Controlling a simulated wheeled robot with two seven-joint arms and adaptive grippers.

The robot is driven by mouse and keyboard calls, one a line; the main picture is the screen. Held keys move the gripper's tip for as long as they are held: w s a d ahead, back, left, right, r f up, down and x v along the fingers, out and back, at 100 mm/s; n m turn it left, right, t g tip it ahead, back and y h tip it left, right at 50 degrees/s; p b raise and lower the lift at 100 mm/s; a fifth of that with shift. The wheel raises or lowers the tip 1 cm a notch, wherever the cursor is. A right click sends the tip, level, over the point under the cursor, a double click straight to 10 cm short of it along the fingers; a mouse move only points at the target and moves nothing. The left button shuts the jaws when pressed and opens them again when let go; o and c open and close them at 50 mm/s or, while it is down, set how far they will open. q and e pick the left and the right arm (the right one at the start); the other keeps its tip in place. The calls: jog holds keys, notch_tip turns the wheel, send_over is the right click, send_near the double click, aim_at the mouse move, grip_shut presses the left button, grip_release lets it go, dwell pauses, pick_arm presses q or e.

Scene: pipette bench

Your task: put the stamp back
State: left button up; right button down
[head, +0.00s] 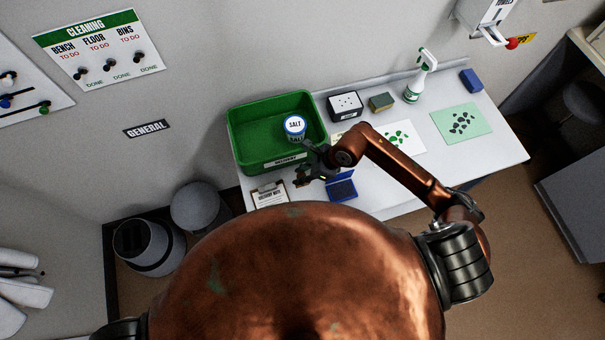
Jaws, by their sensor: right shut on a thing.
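My right gripper (308,172) reaches over the near part of the bench, in front of the green tray. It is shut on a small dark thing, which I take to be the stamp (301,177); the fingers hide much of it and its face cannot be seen. An open blue ink pad (342,190) lies just right of and below the gripper. A clipboard with a paper (270,194) lies to the left of it, close to the bench's front edge. My left gripper is not in view.
A green tray (240,153) holds a salt tub (295,126). Behind stand a black-and-white box (345,104), a sponge (381,102), a spray bottle (415,88) and a blue block (471,81). Leaf-printed sheets (408,142) and a green mat (445,117) lie right. The bench's right end is clear.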

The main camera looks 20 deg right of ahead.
aim_at(302, 175)
jog(key=shift+w+d+f+p, duration=0.2)
jog(key=shift+w+f, duration=0.2)
jog(key=shift+f, duration=0.6)
jog(key=shift+w+d+f+p, duration=0.15)
jog(key=shift+w+f, duration=0.3)
jog(key=shift+f, duration=0.6)
jog(key=shift+w+d+f+p, duration=0.15)
jog(key=shift+w+f, duration=0.25)
jog(key=shift+f, duration=0.6)
jog(key=c, duration=1.7)
grip_release()
jog(key=shift+o, duration=0.2)
jog(key=b+v, duration=0.1)
jog(key=v, duration=1.1)
jog(key=shift+b, duration=0.3)
